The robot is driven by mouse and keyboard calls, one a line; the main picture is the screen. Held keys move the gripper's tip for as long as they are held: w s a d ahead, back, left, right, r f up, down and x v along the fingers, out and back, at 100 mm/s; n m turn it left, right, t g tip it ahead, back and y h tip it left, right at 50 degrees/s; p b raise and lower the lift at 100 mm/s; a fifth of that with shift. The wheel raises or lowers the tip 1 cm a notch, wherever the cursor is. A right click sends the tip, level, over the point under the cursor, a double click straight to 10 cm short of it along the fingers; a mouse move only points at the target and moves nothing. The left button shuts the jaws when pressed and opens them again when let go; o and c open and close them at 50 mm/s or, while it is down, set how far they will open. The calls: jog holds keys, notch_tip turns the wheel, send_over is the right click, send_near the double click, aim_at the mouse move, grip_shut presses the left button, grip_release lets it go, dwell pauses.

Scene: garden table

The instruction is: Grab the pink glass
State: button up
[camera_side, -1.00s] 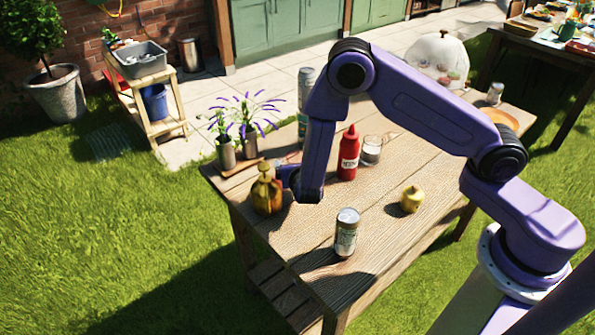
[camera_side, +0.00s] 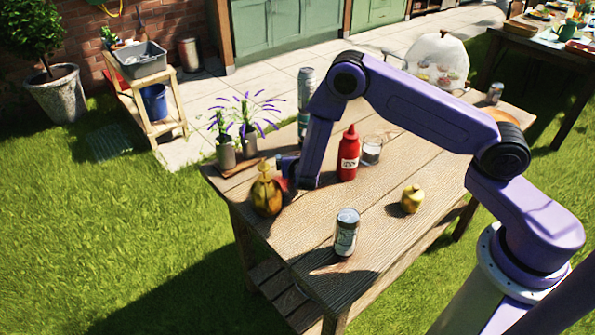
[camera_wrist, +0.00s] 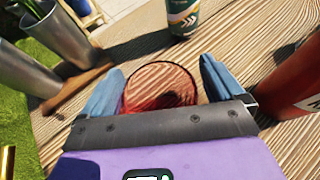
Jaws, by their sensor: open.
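The pink glass (camera_wrist: 162,84) shows in the wrist view as a round, see-through pinkish rim with a darker red lower part. It stands on the wooden table between the two blue fingers of my gripper (camera_wrist: 160,86). The fingers are open, one on each side of the glass, and I cannot tell whether either touches it. The lower part of the glass is hidden by the gripper body. In the side view, my gripper (camera_side: 287,168) is low over the table behind the yellow pear-shaped thing, and only a small reddish patch of the glass shows there.
A red ketchup bottle (camera_side: 348,155) stands close to the right of my gripper, with a clear glass (camera_side: 371,150) beside it. Metal flower pots (camera_side: 226,153) stand to the left. A golden pear-shaped thing (camera_side: 266,192) is in front. A tall can (camera_wrist: 183,16) stands behind.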

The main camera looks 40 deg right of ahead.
jog(key=c, duration=1.1)
jog(key=shift+r, duration=0.2)
